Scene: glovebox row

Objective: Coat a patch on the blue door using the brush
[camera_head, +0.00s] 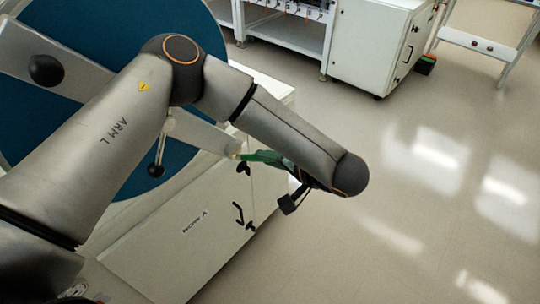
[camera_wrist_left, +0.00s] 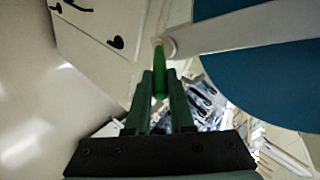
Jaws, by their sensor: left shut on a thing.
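The blue door (camera_head: 75,22) is a large round disc at the upper left of the head view, partly hidden by my left arm. It also fills the upper right of the left wrist view (camera_wrist_left: 272,80). A pale bar crosses it; the bar's end (camera_wrist_left: 168,47) is close to the gripper. My left gripper (camera_head: 262,157) has green fingers, which show in the left wrist view (camera_wrist_left: 160,92). It is shut on a slim green thing (camera_wrist_left: 159,68), which looks like the brush. Its bristles are unclear. It points towards the bar end; contact cannot be told. My right gripper is out of view.
A white cabinet (camera_head: 150,255) with black handles (camera_head: 242,217) stands below the door. A black knob (camera_head: 155,170) hangs by the bar. Another white cabinet (camera_head: 372,45) and a white frame (camera_head: 480,42) stand at the back. The floor (camera_head: 430,220) at right is clear.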

